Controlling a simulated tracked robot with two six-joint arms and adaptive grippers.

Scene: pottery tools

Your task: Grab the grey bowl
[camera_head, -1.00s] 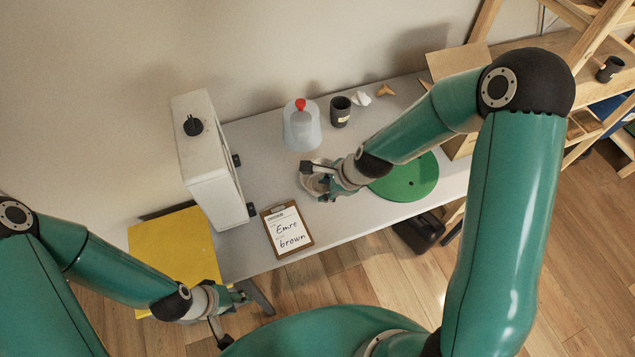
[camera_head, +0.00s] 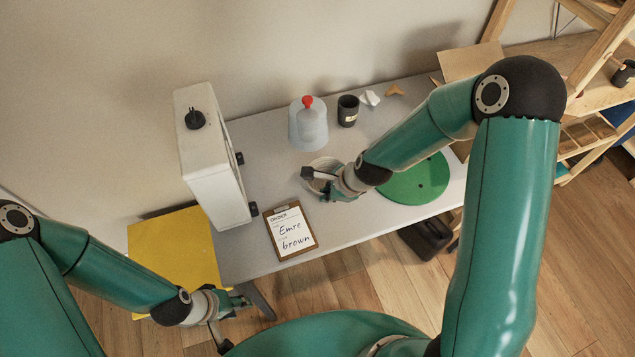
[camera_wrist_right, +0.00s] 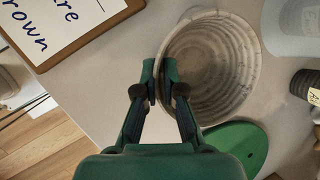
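The grey bowl (camera_head: 312,166) stands on the table in the head view, partly hidden by my right gripper. In the right wrist view the bowl (camera_wrist_right: 222,62) is seen from above, with ridged rings inside. My right gripper (camera_wrist_right: 160,82) has one finger inside the bowl and one outside, close together on its near left wall. It looks shut on that wall. My right gripper (camera_head: 322,186) also shows over the bowl's front side in the head view. My left gripper (camera_head: 240,318) is low at the left, away from the table, with its fingers spread and nothing between them.
A clipboard (camera_head: 290,232) lies left of the bowl. A green disc (camera_head: 418,180) lies to the right. A white box-shaped device (camera_head: 213,160) stands at the left.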

